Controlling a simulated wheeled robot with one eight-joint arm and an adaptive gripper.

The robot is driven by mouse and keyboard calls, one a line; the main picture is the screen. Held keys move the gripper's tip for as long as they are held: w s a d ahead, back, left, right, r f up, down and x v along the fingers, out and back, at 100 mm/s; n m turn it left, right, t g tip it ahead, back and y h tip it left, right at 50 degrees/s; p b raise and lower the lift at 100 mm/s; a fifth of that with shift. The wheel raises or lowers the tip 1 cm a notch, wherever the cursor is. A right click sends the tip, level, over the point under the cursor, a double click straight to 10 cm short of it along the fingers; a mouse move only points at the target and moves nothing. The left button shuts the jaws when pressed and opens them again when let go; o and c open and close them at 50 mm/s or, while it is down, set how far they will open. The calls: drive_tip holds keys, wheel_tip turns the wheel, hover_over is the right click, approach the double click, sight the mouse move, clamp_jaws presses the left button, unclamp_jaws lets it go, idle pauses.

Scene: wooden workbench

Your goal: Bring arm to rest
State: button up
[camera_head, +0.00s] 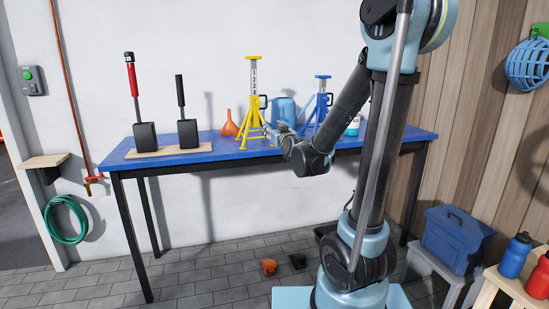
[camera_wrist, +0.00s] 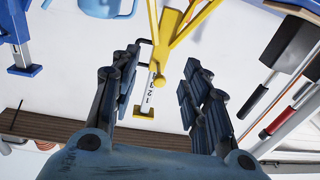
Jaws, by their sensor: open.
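My gripper (camera_head: 284,134) is at the end of my arm, over the front part of the blue workbench (camera_head: 220,150), just right of the yellow jack stand (camera_head: 251,105). In the wrist view my gripper (camera_wrist: 162,68) is open, with its two padded fingers wide apart and nothing held between them. The yellow stand, with a numbered white post (camera_wrist: 148,95), shows beyond the fingers, upside down in that view. My arm is bent and reaches left from its column. Part of the gripper is small and hard to make out in the head view.
The bench also holds two dark paddle-like tools (camera_head: 145,135) on a wooden base, an orange funnel (camera_head: 229,126), a blue can (camera_head: 284,109) and a blue jack stand (camera_head: 321,103). A blue toolbox (camera_head: 452,238) stands at the right.

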drive_tip(key=s+d+f+m+g+h, duration=0.1)
drive_tip(key=s+d+f+g, duration=0.4)
drive_tip(key=s, duration=0.7)
drive_tip(key=s+d+f+m+g+h, duration=0.1)
drive_tip(key=s+d+f+g+h, duration=0.2)
drive_tip(key=s, duration=1)
drive_tip(key=s+d+f+m+g+h, duration=0.2)
drive_tip(key=s+d+f+g, duration=0.5)
drive_tip(key=s+d+f, duration=0.5)
drive_tip(key=shift+s+f, duration=0.2)
drive_tip(key=shift+f, duration=0.65)
drive_tip(key=shift+w, duration=0.1)
drive_tip(key=shift+w+f+g, duration=0.2)
drive_tip(key=shift+w+g, duration=0.1)
drive_tip(key=shift+w, duration=0.05)
